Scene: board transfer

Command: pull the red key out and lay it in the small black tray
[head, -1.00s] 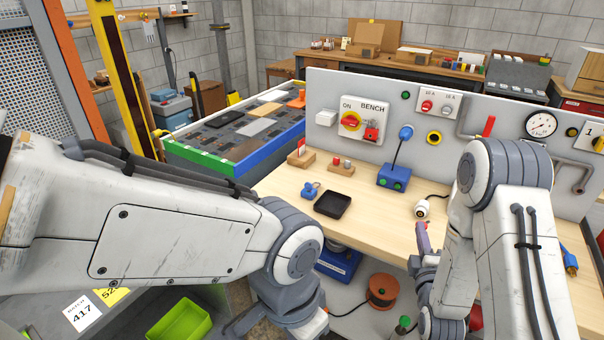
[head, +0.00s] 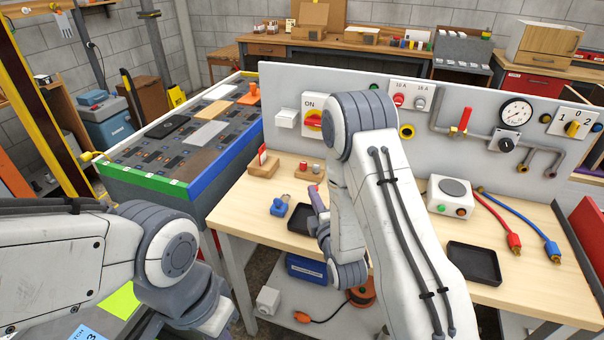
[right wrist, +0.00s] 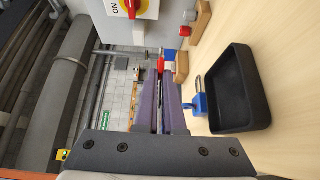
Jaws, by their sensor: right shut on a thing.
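The red key (right wrist: 161,63) shows as a small red piece between my right fingertips in the right wrist view, clear of the bench board; its far end is too small to make out. My right gripper (right wrist: 161,80) is shut on it. In the head view my right gripper (head: 317,193) is above the bench by the black tray (head: 300,219), which the arm partly hides. The tray also shows empty in the right wrist view (right wrist: 262,88), to the right of the fingers. My left gripper is out of the picture.
A blue padlock (head: 279,206) lies beside the tray. Wooden blocks (head: 263,168) with red and white pieces stand behind. The upright board (head: 285,90) bears a red-yellow switch (head: 313,122). Another black tray (head: 474,263) and a white box (head: 449,198) are on the right.

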